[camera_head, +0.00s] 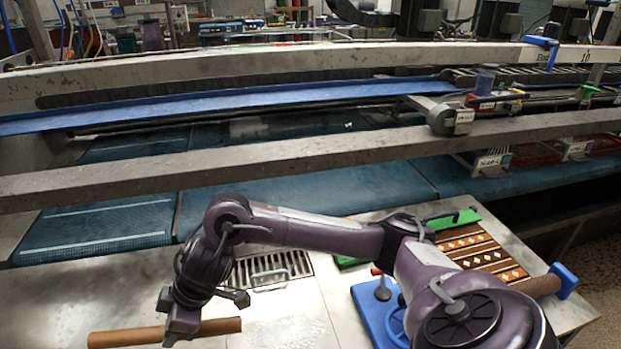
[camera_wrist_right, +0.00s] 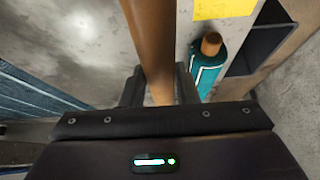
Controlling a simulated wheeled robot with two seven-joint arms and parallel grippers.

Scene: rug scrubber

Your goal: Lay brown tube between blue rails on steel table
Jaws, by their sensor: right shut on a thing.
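The brown tube (camera_head: 120,337) is at the lower left in the head view, lying nearly level across the picture. My right gripper (camera_head: 180,334) is shut on it near its middle. In the right wrist view the tube (camera_wrist_right: 152,45) runs up from between the two fingers (camera_wrist_right: 160,92). I cannot tell whether the tube touches the steel table (camera_head: 60,290). A blue plate with raised blue parts (camera_head: 368,300) lies on the table, partly hidden behind my arm; I cannot make out clear rails there. My left gripper is out of view.
A metal grate (camera_head: 268,270) is set in the table. A patterned rug piece (camera_head: 485,252) lies to the right beside a green bar (camera_head: 452,219). A second brown cylinder (camera_head: 538,286) has a blue end. The wrist view shows a teal bottle (camera_wrist_right: 205,75). A grey beam (camera_head: 240,160) crosses behind.

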